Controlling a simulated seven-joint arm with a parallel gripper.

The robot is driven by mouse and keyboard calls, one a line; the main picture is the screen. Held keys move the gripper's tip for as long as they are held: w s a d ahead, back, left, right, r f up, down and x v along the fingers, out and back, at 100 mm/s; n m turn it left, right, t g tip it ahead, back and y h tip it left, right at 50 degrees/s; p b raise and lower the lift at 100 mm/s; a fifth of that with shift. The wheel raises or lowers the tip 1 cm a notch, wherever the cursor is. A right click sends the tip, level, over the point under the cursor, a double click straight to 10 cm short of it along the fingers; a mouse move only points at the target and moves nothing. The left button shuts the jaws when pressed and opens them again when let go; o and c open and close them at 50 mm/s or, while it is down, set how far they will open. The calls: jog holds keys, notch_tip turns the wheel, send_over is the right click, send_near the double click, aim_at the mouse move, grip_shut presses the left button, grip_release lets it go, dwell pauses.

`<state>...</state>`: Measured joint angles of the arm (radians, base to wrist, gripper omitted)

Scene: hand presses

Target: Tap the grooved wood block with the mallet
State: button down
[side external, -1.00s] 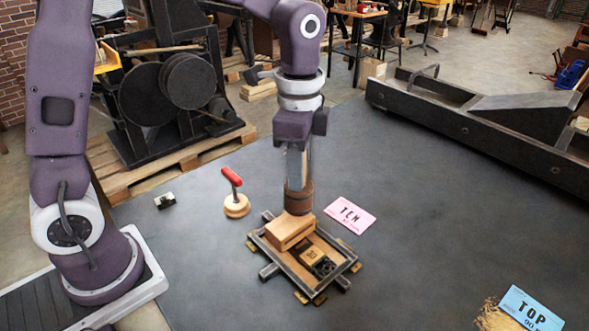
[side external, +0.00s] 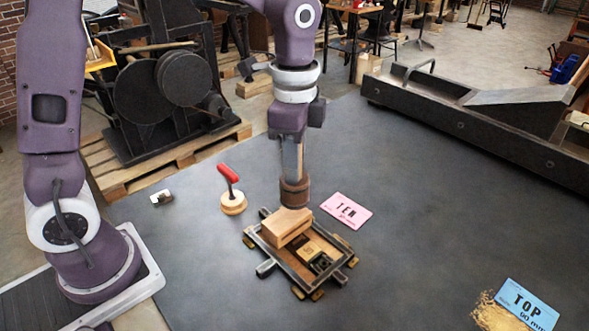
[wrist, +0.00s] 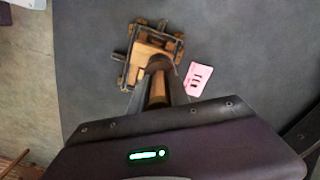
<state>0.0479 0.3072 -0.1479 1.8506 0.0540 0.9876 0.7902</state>
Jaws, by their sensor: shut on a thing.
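My gripper (side external: 292,152) points down and is shut on the mallet's handle. The mallet (side external: 294,193) hangs upright, with its brown round head lowest. The head is directly over the rear part of the wood block (side external: 284,230); I cannot tell whether a thin gap separates them. The block is pale wood and lies in a dark metal-edged frame (side external: 267,258); its groove is not clear from here. In the wrist view the mallet (wrist: 158,88) runs away from the fingers, and its head hides part of the block (wrist: 143,54).
A pink TEN card (side external: 346,210) lies right of the frame. A red-handled hand stamp (side external: 231,190) stands to its left, with a small metal piece (side external: 161,197) farther left. The grey tabletop between is clear.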

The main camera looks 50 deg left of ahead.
jog(key=s, duration=0.4)
jog(key=shift+f, duration=0.3)
dwell(0.4)
jog(key=shift+f, duration=1.2)
notch_tip(320, 180, up, 6)
